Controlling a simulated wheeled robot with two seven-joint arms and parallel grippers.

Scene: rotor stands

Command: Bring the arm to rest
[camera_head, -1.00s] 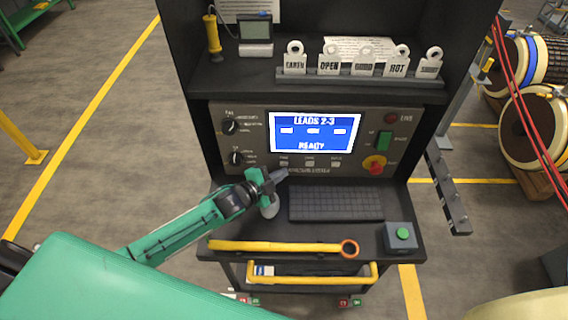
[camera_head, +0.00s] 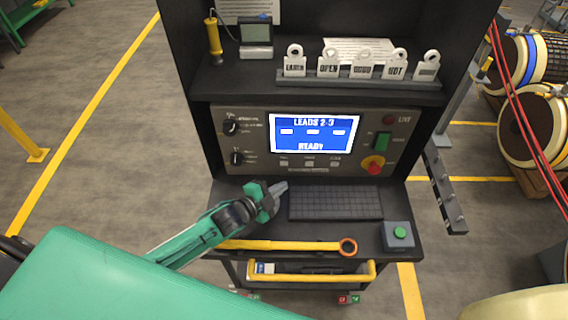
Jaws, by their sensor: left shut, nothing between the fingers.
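My left gripper (camera_head: 283,187) is shut and empty. It is over the left side of the console's shelf, beside the left end of the dark keyboard (camera_head: 335,203) and below the control panel. My green left arm (camera_head: 190,240) comes in from the lower left. The control panel (camera_head: 255,128) has two black knobs at its left, and its blue screen (camera_head: 314,134) reads "LEADS 2-3" and "READY". My right gripper is not in view.
A yellow tool with a ring end (camera_head: 290,245) lies along the shelf's front edge. A box with a green button (camera_head: 399,235) stands at the shelf's right. Several tags (camera_head: 362,66) stand in a rack above. Red cables (camera_head: 520,110) hang at the right.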

